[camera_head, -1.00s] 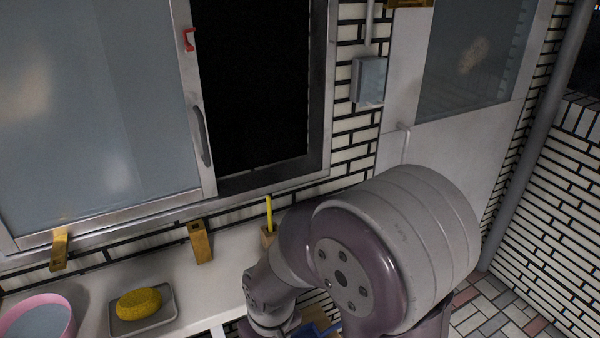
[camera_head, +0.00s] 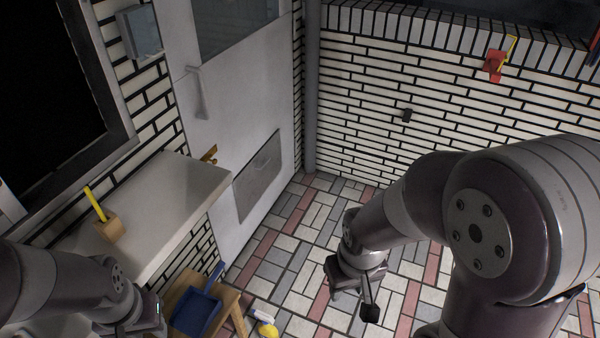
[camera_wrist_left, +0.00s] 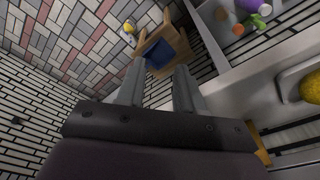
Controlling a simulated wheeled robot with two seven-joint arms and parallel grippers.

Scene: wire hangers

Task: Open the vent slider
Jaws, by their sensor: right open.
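A white door (camera_head: 230,120) stands beyond the counter. A grey rectangular panel (camera_head: 258,176) is set in its lower part and may be the vent. I cannot clearly make out a slider on it. My right gripper (camera_head: 353,298) is open and empty over the tiled floor, right of the door and apart from it. My left gripper shows in the left wrist view (camera_wrist_left: 157,88) with its fingers apart and nothing between them. In the head view the left arm is at the lower left, its fingertips cut off by the frame.
A counter (camera_head: 165,205) carries a wooden block (camera_head: 110,228) with a yellow stick. A wooden stool (camera_head: 232,305) with a blue dustpan (camera_head: 195,312) stands below. A yellow item (camera_head: 267,330) lies on the floor. The tiled floor before the door is mostly clear.

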